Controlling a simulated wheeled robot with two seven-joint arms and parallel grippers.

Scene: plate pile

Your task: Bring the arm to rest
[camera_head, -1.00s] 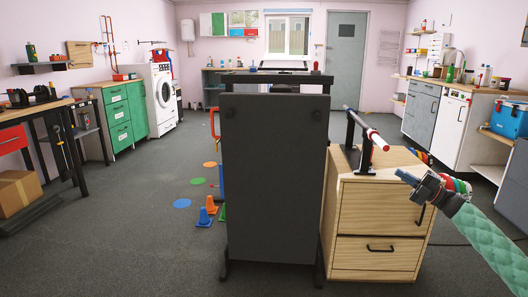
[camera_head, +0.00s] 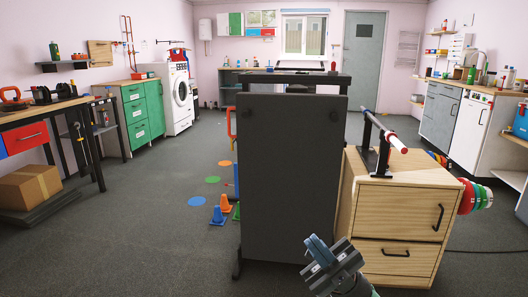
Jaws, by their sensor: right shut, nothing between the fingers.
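My right gripper (camera_head: 326,262) is low at the bottom of the head view, right of centre. It is shut and empty. It is in front of the lower right part of the dark grey board (camera_head: 290,175) and left of the wooden drawer cabinet (camera_head: 402,205). I cannot tell whether it touches either. Little of my right arm shows below it. My left gripper is not in view.
A black stand with a red-and-white bar (camera_head: 385,132) is on the cabinet. Colored plates (camera_head: 475,196) show at its right side. Orange and blue cones (camera_head: 220,213) and floor discs (camera_head: 196,201) lie left of the board. Open floor (camera_head: 130,240) spreads on the left.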

